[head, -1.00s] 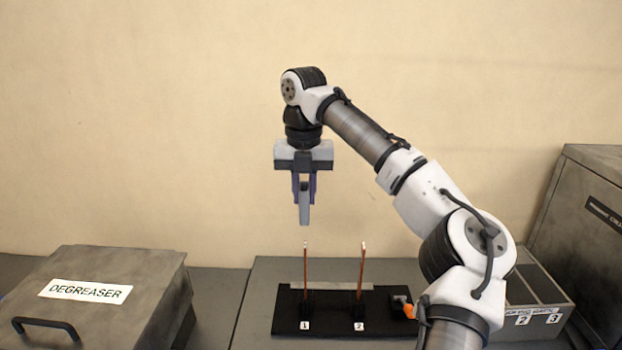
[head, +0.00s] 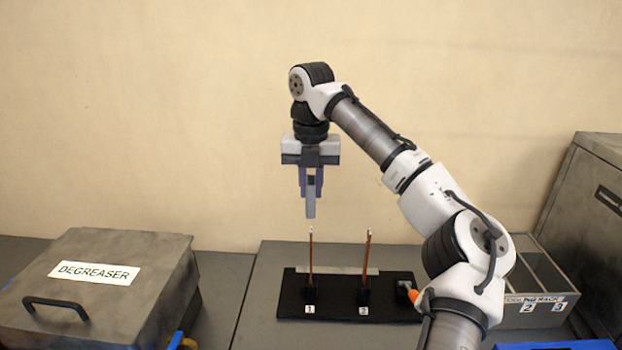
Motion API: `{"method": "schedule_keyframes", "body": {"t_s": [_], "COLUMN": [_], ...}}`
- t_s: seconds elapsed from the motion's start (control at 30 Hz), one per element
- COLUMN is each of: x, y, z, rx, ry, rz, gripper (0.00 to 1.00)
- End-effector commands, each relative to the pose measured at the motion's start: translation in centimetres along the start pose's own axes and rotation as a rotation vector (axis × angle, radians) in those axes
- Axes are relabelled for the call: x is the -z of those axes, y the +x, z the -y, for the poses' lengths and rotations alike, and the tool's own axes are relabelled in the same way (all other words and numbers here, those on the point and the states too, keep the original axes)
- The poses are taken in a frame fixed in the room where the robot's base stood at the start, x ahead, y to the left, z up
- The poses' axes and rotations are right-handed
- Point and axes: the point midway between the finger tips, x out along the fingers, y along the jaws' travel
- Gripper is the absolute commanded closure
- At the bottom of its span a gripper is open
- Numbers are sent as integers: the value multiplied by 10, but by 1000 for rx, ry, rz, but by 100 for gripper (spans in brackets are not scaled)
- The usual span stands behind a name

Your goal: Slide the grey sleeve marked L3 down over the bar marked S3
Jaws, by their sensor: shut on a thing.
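My gripper (head: 311,184) is shut on a grey sleeve (head: 310,208), which hangs below the fingers. No L3 mark can be read on it. In the picture, the sleeve's lower end is just above the top of the copper-coloured bar by label 1 (head: 311,252), with a gap between them. A second bar, by label 2 (head: 366,260), stands to the right. Both bars stand upright on a black base (head: 335,308). No bar marked S3 is visible; my arm covers the area right of the base.
A grey bin (head: 545,305) with compartments labelled 2 and 3 stands at right, partly behind my arm. A large grey cabinet (head: 590,220) is at far right. A box labelled DEGREASER (head: 150,255) is at left. An orange-tipped part (head: 411,294) sits at the base's right end.

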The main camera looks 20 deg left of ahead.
Motion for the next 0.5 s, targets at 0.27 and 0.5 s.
{"method": "schedule_keyframes", "body": {"t_s": [0.27, 0.5], "x": [0, 0], "y": [18, 31], "z": [0, 0], "rx": [-1, -1], "ry": [0, 0], "rz": [-1, -1], "gripper": [100, 100]}}
